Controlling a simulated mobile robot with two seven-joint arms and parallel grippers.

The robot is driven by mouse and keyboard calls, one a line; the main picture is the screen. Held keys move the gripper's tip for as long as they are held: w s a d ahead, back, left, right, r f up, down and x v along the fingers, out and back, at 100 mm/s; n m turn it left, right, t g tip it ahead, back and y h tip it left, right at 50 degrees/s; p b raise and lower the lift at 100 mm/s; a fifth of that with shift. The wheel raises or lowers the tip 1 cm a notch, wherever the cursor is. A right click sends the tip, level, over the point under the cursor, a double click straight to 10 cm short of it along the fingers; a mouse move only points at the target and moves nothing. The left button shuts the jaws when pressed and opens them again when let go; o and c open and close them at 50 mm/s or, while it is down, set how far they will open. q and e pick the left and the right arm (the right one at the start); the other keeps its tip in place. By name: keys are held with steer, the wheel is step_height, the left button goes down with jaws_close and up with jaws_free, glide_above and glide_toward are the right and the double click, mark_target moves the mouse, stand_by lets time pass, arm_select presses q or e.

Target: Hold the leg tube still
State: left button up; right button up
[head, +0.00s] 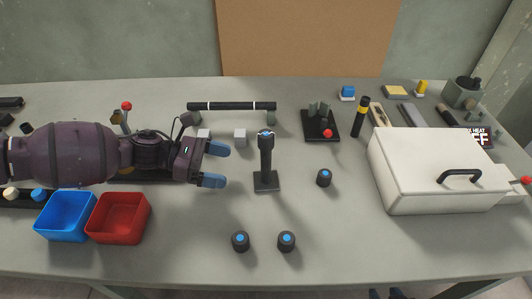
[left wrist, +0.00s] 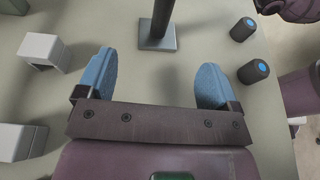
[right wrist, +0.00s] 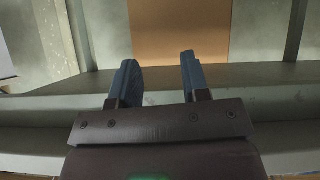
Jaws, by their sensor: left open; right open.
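A dark upright tube (head: 266,158) with a blue-marked top stands on a small square base in mid-table; I take it as the leg tube. Its lower part also shows in the left wrist view (left wrist: 162,16), top cut off, beyond my fingertips. My left gripper (head: 222,165) is open, its blue fingers pointing right at the tube, with a gap between them and it. Nothing is between the fingers. My right gripper (right wrist: 156,72) is open and empty in its own wrist view, facing the table's edge and the wall; it is out of the head view.
A black bar with white bands (head: 232,106) rests on supports behind. Grey blocks (head: 240,137) stand near the left gripper. Several dark blue-topped knobs (head: 324,177) stand in front and right. Blue (head: 66,222) and red (head: 118,224) bins are left, a white lidded box (head: 425,160) right.

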mark_target(261, 175)
arm_select(q)
steer(key=shift+b+x, duration=0.6)
steer(key=shift+x, duration=4.4)
steer(key=c, duration=1.4)
jaws_close()
steer(key=shift+s+f, duration=0.1)
steer(key=shift+f, duration=0.15)
steer(key=shift+r, duration=0.25)
